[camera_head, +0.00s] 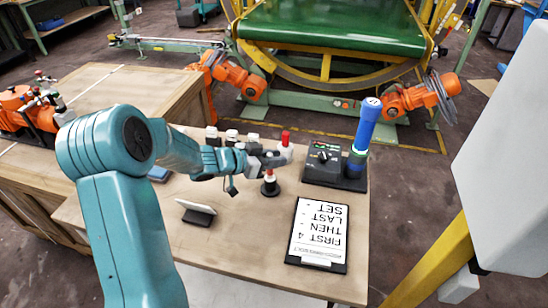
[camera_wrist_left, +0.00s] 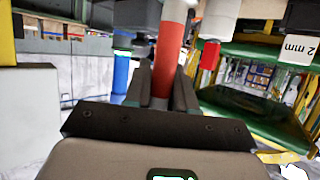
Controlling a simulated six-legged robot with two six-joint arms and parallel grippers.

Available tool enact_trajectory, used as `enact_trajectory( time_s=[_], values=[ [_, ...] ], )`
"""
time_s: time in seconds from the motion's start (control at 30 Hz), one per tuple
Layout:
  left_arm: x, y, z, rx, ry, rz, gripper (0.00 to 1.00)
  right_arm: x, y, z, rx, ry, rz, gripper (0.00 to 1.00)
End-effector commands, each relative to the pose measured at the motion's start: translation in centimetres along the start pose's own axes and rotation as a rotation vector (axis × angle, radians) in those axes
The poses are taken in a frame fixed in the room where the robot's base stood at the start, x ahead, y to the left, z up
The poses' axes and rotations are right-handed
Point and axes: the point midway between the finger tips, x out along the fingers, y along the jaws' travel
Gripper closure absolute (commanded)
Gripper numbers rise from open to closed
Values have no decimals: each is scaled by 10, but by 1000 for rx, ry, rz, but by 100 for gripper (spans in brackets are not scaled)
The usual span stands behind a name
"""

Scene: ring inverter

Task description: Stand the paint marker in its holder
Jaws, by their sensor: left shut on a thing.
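My left gripper (camera_head: 272,160) is shut on the paint marker (camera_head: 285,140), which has a red upper part and a white lower part. It holds the marker nearly upright above the workbench. In the left wrist view the marker (camera_wrist_left: 168,60) stands between the two fingers (camera_wrist_left: 160,90). My right gripper is not in view.
A dark box (camera_head: 322,162) and a tall blue post (camera_head: 365,125) stand to the right. Several small white-topped items (camera_head: 231,136) stand behind the gripper.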

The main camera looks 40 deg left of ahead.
Motion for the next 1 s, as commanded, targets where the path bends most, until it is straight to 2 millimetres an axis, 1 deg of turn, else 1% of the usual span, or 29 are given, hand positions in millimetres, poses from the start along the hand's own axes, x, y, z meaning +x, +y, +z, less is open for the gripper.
enact_trajectory(
  time_s=[0.03,0.07,0.1,0.4,0.47,0.53,0.67,0.8,1.0],
  values=[
    [0,0,1,-1,-1,0,69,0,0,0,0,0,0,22],
    [0,0,1,-1,-2,0,59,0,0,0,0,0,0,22],
    [0,0,1,-1,-2,0,46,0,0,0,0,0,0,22],
    [-1,0,1,-1,-2,0,46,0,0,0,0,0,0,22],
    [-4,0,1,0,-2,-1,46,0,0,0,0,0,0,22],
    [-13,-1,0,1,-1,-1,46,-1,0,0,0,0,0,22],
    [-41,-2,0,-1,-2,-5,46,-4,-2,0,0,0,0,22],
    [-80,-2,-1,0,-2,-7,46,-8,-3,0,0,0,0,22],
    [-129,-1,0,0,-3,-6,46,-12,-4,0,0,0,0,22]
  ],
)
